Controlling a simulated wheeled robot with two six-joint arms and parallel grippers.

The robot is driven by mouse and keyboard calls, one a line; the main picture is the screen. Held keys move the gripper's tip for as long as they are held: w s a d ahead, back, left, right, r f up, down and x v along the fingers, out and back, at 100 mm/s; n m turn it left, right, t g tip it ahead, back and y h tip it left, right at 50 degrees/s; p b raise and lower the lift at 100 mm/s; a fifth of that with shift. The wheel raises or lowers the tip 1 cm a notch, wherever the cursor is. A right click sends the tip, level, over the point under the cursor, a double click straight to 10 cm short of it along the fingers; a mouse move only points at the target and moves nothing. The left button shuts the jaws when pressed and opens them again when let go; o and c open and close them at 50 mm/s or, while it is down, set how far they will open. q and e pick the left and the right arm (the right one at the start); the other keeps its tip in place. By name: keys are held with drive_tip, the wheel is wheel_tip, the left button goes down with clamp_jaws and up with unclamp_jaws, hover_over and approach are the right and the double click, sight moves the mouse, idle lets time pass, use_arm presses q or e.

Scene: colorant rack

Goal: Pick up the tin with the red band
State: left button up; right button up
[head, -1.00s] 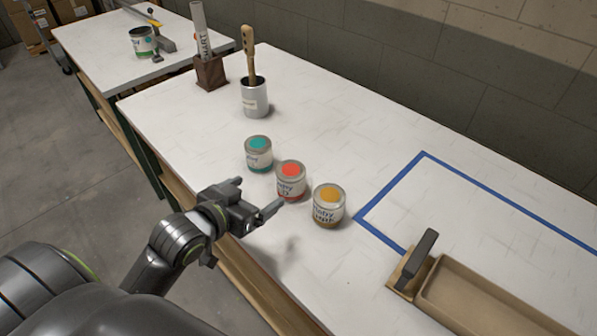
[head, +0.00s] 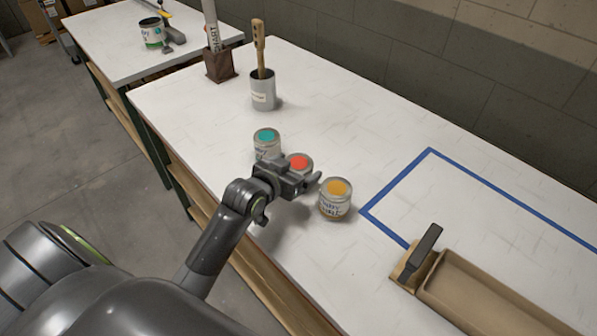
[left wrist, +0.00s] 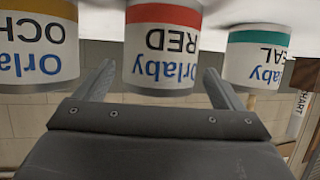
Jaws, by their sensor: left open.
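The tin with the red band (head: 299,161) stands on the white bench between two other tins, its lower part hidden behind my gripper in the head view. In the left wrist view, which is upside down, the red-band tin (left wrist: 163,62) reads "Orlaby RED". My left gripper (head: 294,179) is open at the near side of this tin. In the wrist view its two fingers (left wrist: 160,88) stand either side of the tin, with gaps on both sides. My right gripper is not in view.
The teal tin (head: 266,143) stands close on the left and the ochre tin (head: 336,200) close on the right. A brush pot (head: 263,92) stands behind. Blue tape (head: 395,183) and a tan tray (head: 470,290) lie to the right.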

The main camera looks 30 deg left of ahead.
use_arm(q)
drive_tip(key=shift+x, duration=1.45)
drive_tip(key=c, duration=1.2)
